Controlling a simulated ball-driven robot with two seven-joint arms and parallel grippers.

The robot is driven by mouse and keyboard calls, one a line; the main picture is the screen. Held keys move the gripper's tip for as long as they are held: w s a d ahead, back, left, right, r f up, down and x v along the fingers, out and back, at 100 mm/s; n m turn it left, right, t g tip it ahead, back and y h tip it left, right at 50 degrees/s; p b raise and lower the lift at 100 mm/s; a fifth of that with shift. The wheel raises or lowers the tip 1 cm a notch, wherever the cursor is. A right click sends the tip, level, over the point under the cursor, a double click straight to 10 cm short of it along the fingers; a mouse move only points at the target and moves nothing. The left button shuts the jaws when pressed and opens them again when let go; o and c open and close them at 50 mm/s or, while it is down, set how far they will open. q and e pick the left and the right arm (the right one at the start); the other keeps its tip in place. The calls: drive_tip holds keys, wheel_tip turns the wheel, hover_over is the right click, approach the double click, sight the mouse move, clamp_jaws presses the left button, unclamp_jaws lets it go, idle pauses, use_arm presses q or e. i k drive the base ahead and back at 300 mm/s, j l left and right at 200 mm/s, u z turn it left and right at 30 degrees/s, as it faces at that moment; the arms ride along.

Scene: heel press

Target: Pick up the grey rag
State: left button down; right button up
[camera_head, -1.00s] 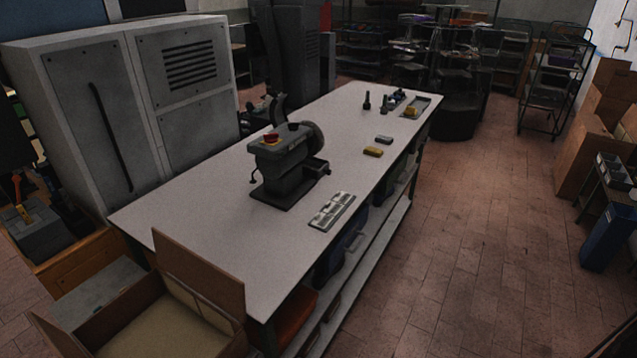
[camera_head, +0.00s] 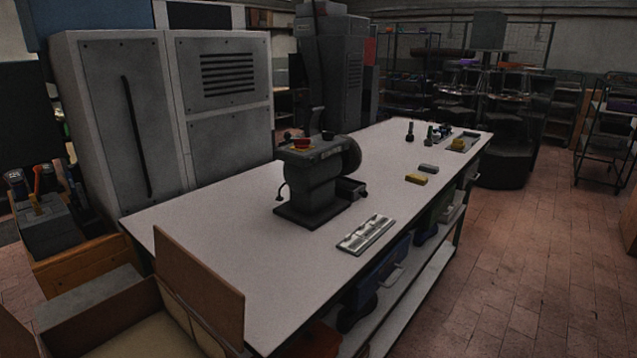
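A small flat grey piece (camera_head: 428,168), which looks like the grey rag, lies on the white-topped table (camera_head: 230,240) towards its right edge. A yellow piece of similar size (camera_head: 416,179) lies just in front of it, close beside it. The grey piece is too small in the picture to make out its folds or cloth. Neither of my grippers shows in the head view.
A dark machine (camera_head: 312,185) stands mid-table, with a metal tray (camera_head: 367,234) to its right. Small bottles (camera_head: 410,131) stand at the far end. An open cardboard box (camera_head: 200,285) is at the near left. Open brick floor (camera_head: 500,270) lies right of the table.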

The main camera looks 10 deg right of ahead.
sight(428, 169)
drive_tip(key=i+l+u, duration=0.15)
drive_tip(key=l, duration=0.2)
drive_tip(key=i+l+u, duration=0.1)
drive_tip(key=l, duration=0.3)
drive_tip(key=i+l+u, duration=0.15)
drive_tip(key=l, duration=0.25)
drive_tip(key=i+l+u, duration=0.1)
drive_tip(key=i+l, duration=0.15)
drive_tip(key=l, duration=0.15)
